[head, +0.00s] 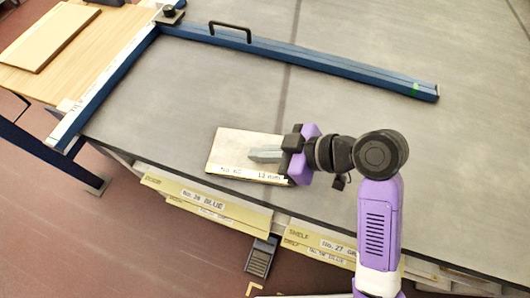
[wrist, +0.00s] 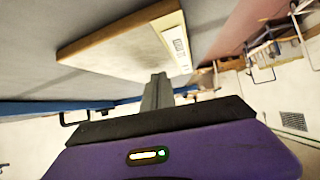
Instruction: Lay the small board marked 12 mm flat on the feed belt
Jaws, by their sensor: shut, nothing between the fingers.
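The small board (head: 228,148) is pale, with a white label strip along its near edge reading "No. 60" and "12 mm". In the head view it lies on the grey belt (head: 190,90), near the belt's front edge, and looks flat. In the wrist view the board (wrist: 120,45) shows its face, side edge and label against the grey surface. My gripper (head: 252,155) is shut and empty. Its fingers (wrist: 158,80) overlap the board's right part in the picture; whether they touch it I cannot tell. The gripper hides the board's right end.
A blue rail (head: 330,70) with a black handle (head: 230,32) and a green mark crosses the belt behind the board. Another blue rail (head: 105,95) runs on the left. A wooden table (head: 85,60) holds a larger board (head: 48,38). Labelled shelf edges (head: 205,200) lie below the belt's front.

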